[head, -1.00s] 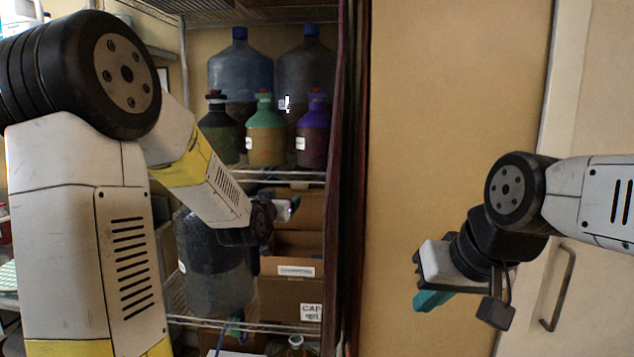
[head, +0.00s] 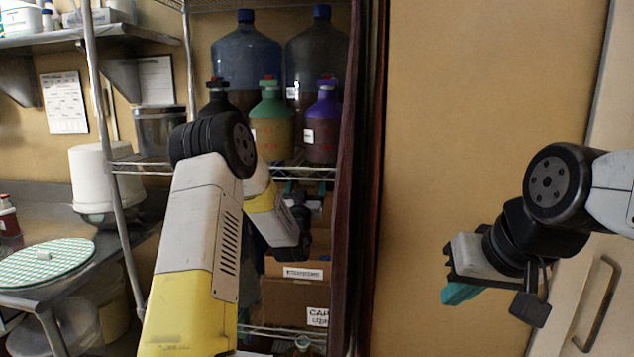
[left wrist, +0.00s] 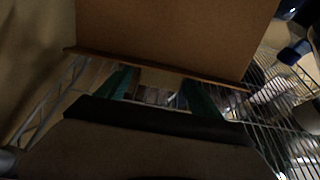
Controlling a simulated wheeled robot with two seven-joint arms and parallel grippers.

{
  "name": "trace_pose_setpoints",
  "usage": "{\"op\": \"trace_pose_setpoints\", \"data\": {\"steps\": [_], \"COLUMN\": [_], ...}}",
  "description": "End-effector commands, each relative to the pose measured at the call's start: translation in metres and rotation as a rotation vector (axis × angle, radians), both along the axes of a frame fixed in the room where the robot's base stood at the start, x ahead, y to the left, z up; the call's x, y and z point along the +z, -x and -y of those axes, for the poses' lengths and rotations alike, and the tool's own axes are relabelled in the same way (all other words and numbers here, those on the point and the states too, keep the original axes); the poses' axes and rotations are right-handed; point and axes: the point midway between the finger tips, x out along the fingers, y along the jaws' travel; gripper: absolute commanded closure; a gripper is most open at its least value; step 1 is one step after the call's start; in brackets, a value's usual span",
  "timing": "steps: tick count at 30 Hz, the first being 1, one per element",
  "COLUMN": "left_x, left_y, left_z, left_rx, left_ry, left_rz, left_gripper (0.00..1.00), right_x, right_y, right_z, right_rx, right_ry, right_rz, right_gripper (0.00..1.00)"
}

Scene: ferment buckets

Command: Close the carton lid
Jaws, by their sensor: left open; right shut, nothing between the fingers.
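The brown carton (head: 285,300) stands on the wire rack in the head view, with white labels on its front. My left arm hides part of its upper portion. In the left wrist view, a large brown cardboard panel (left wrist: 175,35), probably the raised lid, stands beyond my left gripper (left wrist: 160,92). That gripper's teal fingers are apart, with pale, unclear items visible between them. In the head view, my left gripper (head: 303,188) is by the carton's top, just under the upper shelf; contact cannot be told. My right gripper (head: 460,292) is shut and empty, far right of the carton.
Above the carton, a wire shelf (head: 318,170) holds a green bottle (head: 272,125), a purple-topped bottle (head: 322,130) and large blue jugs (head: 247,60). A dark vertical panel (head: 360,200) borders the rack on the right. A steel counter (head: 50,205) is at left.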

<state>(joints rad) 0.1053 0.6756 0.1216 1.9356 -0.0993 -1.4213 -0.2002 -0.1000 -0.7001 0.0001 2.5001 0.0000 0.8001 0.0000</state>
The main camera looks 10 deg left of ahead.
Motion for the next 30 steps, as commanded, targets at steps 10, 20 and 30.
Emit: {"op": "trace_pose_setpoints", "data": {"steps": [10,20,30], "left_x": [0.0053,0.0053,0.0049], "left_y": [-0.0131,-0.0128,-0.0132], "left_z": [0.0001,0.0001,0.0001], "left_rx": [0.000,0.000,0.000], "left_ry": [0.000,0.000,0.000], "left_rz": [-0.001,-0.001,0.000], "left_gripper": [0.24,0.71,1.00], "right_x": [0.0000,0.0000,0.0000], "right_y": [0.0000,0.0000,0.0000], "right_z": [0.0000,0.0000,0.0000], "right_rx": [0.000,0.000,0.000], "right_ry": [0.000,0.000,0.000], "right_rz": [0.000,0.000,0.000], "right_gripper": [1.00,1.00,1.00]}}
